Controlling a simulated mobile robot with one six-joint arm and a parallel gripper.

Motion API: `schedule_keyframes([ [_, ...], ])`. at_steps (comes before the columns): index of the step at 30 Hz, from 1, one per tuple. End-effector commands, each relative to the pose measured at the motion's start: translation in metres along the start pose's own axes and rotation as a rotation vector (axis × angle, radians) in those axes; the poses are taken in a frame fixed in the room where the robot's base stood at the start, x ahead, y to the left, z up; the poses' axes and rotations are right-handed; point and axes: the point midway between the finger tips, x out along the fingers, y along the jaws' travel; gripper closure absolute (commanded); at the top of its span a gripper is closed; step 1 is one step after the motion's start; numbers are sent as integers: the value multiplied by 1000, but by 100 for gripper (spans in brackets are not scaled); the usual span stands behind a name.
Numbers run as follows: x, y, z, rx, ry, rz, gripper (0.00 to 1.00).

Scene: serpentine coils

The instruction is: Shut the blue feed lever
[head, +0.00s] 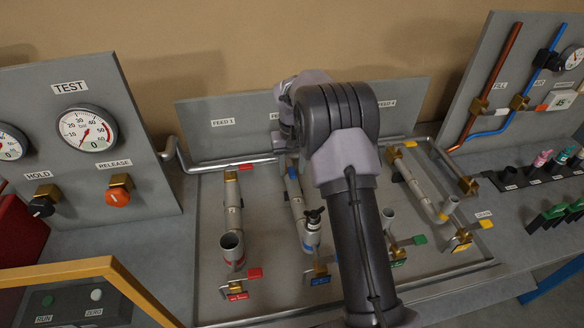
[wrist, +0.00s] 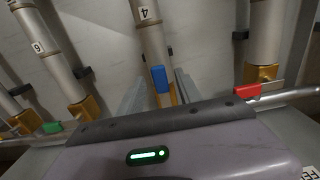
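The blue feed lever (wrist: 160,79) points along its grey pipe (wrist: 150,40) in the wrist view, just above a brass valve body. In the head view the blue lever (head: 292,173) shows at the upper end of the second pipe from the left, below my wrist. My gripper (wrist: 159,92) has one grey finger on each side of the blue lever, with visible gaps between. It looks open and holds nothing. In the head view my arm hides the fingertips and part of the third pipe.
A red lever (head: 245,167) lies across the pipe to the left, and a yellow lever (head: 411,144) is at the right. A green lever (wrist: 52,127) shows in the wrist view. A horizontal supply pipe (head: 222,164) runs behind. Lower coloured valves line the front of the tray.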

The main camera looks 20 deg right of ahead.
Motion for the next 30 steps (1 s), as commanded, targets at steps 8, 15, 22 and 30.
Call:
schedule_keyframes([
  [8,0,0,0,0,0,0,100],
  [15,0,0,0,0,0,0,100],
  [22,0,0,0,0,0,0,100],
  [30,-1,0,0,0,0,0,100],
])
